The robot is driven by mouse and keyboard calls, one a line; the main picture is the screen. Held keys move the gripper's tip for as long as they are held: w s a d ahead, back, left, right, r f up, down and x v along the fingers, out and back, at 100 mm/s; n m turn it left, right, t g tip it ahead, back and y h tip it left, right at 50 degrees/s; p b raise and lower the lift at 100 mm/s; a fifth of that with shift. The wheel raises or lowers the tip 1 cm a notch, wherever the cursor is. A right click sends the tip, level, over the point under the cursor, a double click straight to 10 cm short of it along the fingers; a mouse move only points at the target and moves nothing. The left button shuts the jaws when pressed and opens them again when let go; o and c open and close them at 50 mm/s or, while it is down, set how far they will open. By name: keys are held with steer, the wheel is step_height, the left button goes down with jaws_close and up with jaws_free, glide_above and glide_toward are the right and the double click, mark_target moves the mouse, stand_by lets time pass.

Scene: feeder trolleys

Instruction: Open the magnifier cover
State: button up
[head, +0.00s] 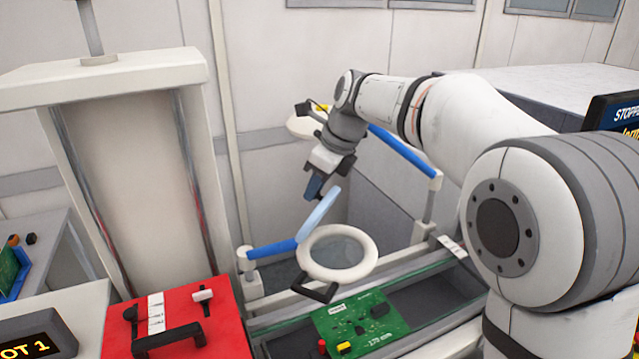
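A white ring with a clear, glassy centre (363,262), which looks like a magnifier, lies roughly flat above the circuit board. A black handle (315,292) is on its near side, and a jointed blue arm (272,249) carries it from a post on the left. A second white round head (300,125) with a dark handle is farther back, partly hidden by my wrist; a blue arm (405,152) runs from it to a right post. I cannot tell which part is the cover. My gripper (314,188) points down, above and behind the near ring, apart from its handle. Its finger opening cannot be made out.
A green circuit board (395,325) lies in the tray below the ring. A red box (222,318) with a black handle is at the front left. A tall white frame (50,95) stands at left, and wall panels close off the back.

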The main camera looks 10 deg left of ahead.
steer(key=o, duration=0.4)
steer(key=shift+c, duration=0.2)
steer(key=shift+b+v, duration=0.5)
steer(key=shift+v, duration=3.4)
